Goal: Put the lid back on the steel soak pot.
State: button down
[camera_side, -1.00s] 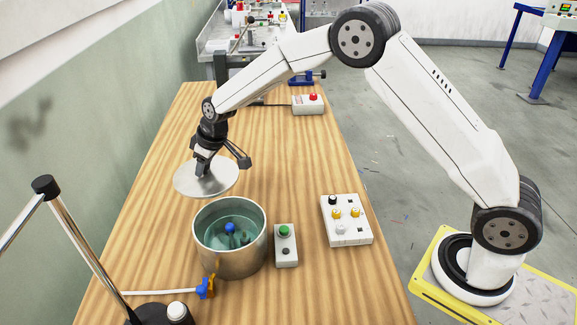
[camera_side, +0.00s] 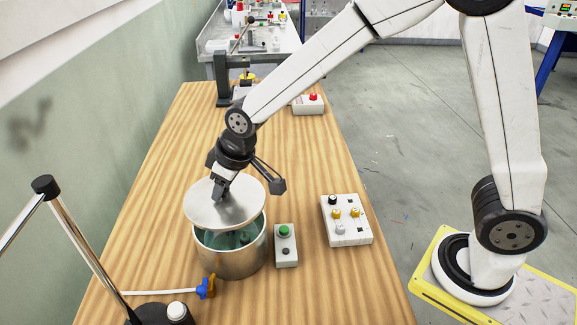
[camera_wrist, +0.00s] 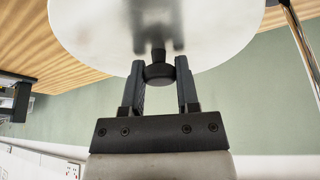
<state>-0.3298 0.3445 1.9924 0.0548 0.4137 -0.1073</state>
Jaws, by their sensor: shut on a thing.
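The lid (camera_side: 236,211) is a round, flat, shiny disc. My gripper (camera_side: 219,191) is shut on the lid's knob, and the wrist view shows the dark knob (camera_wrist: 159,72) between the two fingers, with the pale lid (camera_wrist: 215,30) beyond it. The steel soak pot (camera_side: 232,262) stands upright on the table with teal liquid in it. The lid is tilted and held above the pot, over its back part. A gap at the front shows the liquid. Whether the lid touches the rim is hidden.
A small box with a green button (camera_side: 285,246) stands close to the pot's right side. A white button panel (camera_side: 346,220) is further right. A blue and orange valve (camera_side: 206,287) sits at the pot's front left. A lamp stand (camera_side: 75,240) is at the left.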

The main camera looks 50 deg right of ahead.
aim_at(226, 208)
jog(key=shift+f, duration=0.25)
jog(key=shift+f, duration=2.9)
jog(key=shift+f, duration=0.2)
dwell(0.4)
grip_release()
dwell(0.4)
jog(key=shift+r, duration=0.15)
jog(key=shift+r, duration=3.35)
